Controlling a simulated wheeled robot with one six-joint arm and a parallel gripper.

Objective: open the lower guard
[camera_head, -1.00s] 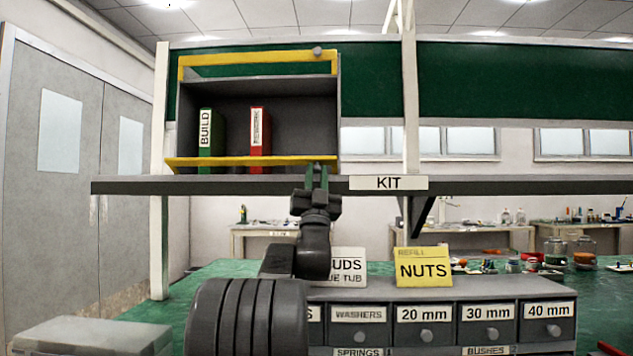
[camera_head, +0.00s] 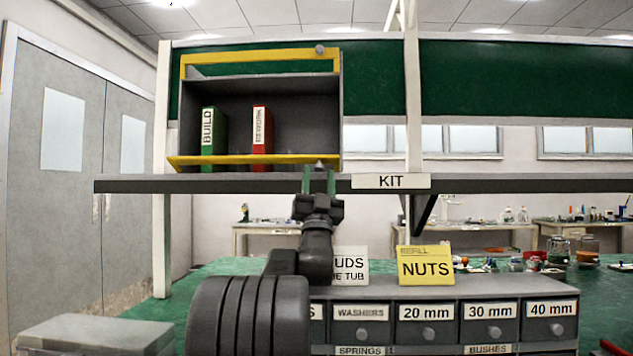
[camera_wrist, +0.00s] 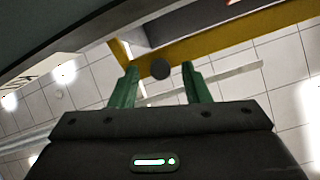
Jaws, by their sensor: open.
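The lower guard (camera_head: 230,160) is a yellow bar along the bottom front of the grey cabinet (camera_head: 300,110). In the wrist view the yellow bar (camera_wrist: 225,43) crosses the top, with a dark round knob (camera_wrist: 160,68) in front of it. The knob also shows small near the bar's right end in the head view (camera_head: 320,163). My gripper (camera_head: 319,175) is open, its two green fingers pointing up just below the knob. In the wrist view the knob appears between the fingertips of my gripper (camera_wrist: 160,72); I cannot tell if they touch it.
A yellow upper guard (camera_head: 250,58) with its own knob (camera_head: 319,50) is at the cabinet's top. Green (camera_head: 207,140) and red (camera_head: 262,138) binders stand inside. The KIT shelf (camera_head: 480,185) runs close behind my gripper. Labelled drawers (camera_head: 425,325) stand below right.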

